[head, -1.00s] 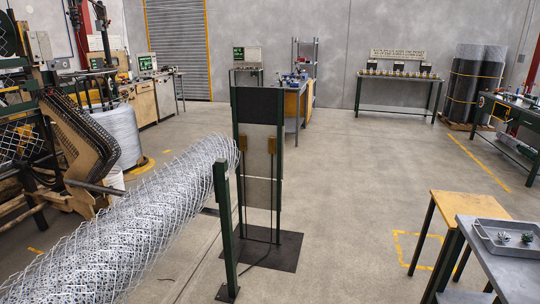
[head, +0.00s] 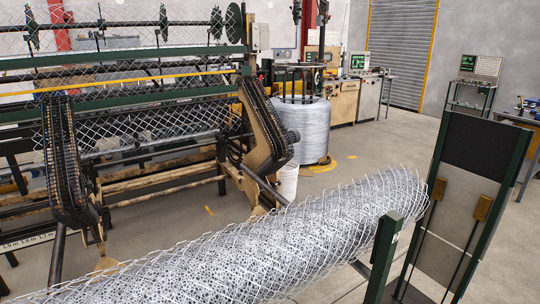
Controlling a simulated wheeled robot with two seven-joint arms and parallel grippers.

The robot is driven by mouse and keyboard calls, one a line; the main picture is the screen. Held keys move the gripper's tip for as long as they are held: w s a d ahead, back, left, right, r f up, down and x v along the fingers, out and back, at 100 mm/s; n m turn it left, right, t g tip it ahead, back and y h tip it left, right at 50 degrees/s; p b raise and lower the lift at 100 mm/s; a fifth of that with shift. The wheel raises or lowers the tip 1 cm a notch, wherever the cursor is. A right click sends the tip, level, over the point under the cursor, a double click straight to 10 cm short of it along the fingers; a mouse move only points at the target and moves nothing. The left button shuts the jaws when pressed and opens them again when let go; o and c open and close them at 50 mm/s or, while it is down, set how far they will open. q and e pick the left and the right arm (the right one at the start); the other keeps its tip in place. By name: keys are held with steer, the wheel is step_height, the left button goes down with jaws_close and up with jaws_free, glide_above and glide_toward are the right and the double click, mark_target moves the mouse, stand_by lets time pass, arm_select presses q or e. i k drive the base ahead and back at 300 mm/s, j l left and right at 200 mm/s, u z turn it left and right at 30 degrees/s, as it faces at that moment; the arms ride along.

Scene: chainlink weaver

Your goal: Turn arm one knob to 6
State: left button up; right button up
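I cannot make out any knob marked arm one in the head view. The green weaving machine (head: 130,62) stands at the left, with chain-link mesh (head: 160,135) stretched across it. Two angled dark arms with chain-like edges show on it, a left one (head: 62,165) and a right one (head: 262,125). A green-framed stand (head: 470,190) with a dark upper panel and two brass-coloured blocks is at the right. Neither of my grippers is in view.
A large roll of chain-link mesh (head: 260,245) lies across the foreground, ending near a green post (head: 384,255). A wire coil (head: 300,130) and a white bucket (head: 288,182) stand behind it. Control cabinets (head: 342,100) line the back. Some floor (head: 385,150) is clear behind the roll.

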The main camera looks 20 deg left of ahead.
mark_target(89, 184)
steer(key=i+u, duration=0.2)
steer(key=u, duration=0.25)
steer(key=i+l+u, duration=0.15)
steer(key=u, duration=0.3)
steer(key=i+l+u, duration=0.2)
steer(key=u, duration=0.25)
steer(key=i+l+u, duration=0.15)
steer(key=u, duration=0.3)
steer(key=i+l+u, duration=0.15)
steer(key=l+u, duration=0.15)
steer(key=l, duration=0.15)
steer(key=i, duration=0.05)
